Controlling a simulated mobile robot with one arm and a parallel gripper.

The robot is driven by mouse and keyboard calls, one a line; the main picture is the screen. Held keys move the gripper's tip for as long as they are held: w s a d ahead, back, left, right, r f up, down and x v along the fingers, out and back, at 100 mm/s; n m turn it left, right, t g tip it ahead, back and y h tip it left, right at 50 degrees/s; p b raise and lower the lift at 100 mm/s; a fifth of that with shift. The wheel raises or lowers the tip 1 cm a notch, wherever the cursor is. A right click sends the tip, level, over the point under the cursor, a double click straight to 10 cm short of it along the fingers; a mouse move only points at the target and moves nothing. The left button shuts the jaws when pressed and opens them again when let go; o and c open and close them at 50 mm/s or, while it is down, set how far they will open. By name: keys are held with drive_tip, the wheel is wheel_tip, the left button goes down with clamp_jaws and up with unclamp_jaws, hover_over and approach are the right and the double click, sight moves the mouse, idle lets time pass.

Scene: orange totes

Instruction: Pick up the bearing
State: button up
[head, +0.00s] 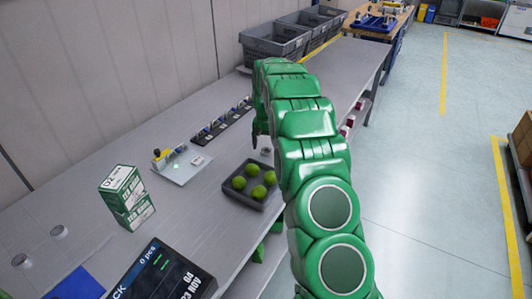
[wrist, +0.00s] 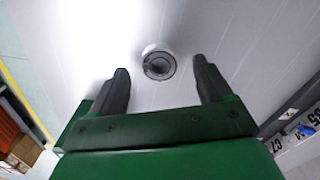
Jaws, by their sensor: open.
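The bearing (wrist: 158,65) is a small round metal ring with a dark centre, on the pale table surface in the wrist view. My gripper (wrist: 160,67) is open and empty, its two dark fingers apart with the bearing showing between and just beyond their tips. The height of the fingers above it is hard to tell. In the head view a small ring-shaped part, likely the bearing (head: 265,151), sits just below the end of my green arm. The fingers are mostly hidden there by the arm.
A dark tray (head: 240,190) with several green balls stands close to the bearing. A green and white box (head: 126,197), a plate with small parts (head: 182,166) and a dark strip of parts (head: 222,127) are on the table. Grey crates (head: 272,45) stand at the far end.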

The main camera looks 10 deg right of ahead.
sight(267, 152)
drive_tip(key=shift+f, duration=0.95)
drive_tip(key=shift+r, duration=0.1)
drive_tip(key=c, duration=1.2)
drive_tip(key=shift+r, duration=0.1)
drive_tip(key=shift+r, duration=1.55)
drive_tip(key=shift+s+r, duration=0.6)
drive_tip(key=shift+r, duration=0.05)
drive_tip(key=shift+s+a+r, duration=0.2)
drive_tip(key=shift+s+r, duration=1.2)
drive_tip(key=shift+s, duration=0.7)
drive_tip(key=shift+s+a+r, duration=0.15)
drive_tip(key=shift+s+r, duration=1.25)
drive_tip(key=shift+s, duration=0.75)
drive_tip(key=shift+s+a+r, duration=0.2)
drive_tip(key=shift+s+r, duration=1.2)
drive_tip(key=shift+s, duration=0.7)
